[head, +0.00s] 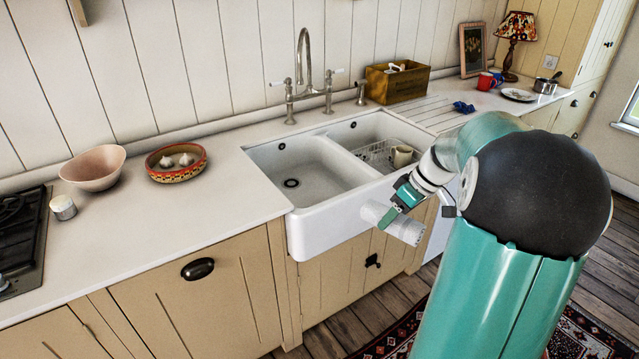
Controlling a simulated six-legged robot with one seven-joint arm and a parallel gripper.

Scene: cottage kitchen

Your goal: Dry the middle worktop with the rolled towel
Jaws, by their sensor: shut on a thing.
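My gripper (398,205) is shut on the white rolled towel (404,229). It holds the roll in the air in front of the white double sink, near its front right side. The roll is clear of the worktop. The middle worktop (215,205) is white and lies left of the sink, between the sink and the hob. My arm hides part of the counter front to the right of the sink.
A pink bowl (93,168), a patterned bowl with garlic (176,162) and a small white-topped jar (63,207) stand along the worktop. The hob (22,240) borders it on the left. The sink (330,220) has a tall tap (304,75) behind it. The worktop's front part is clear.

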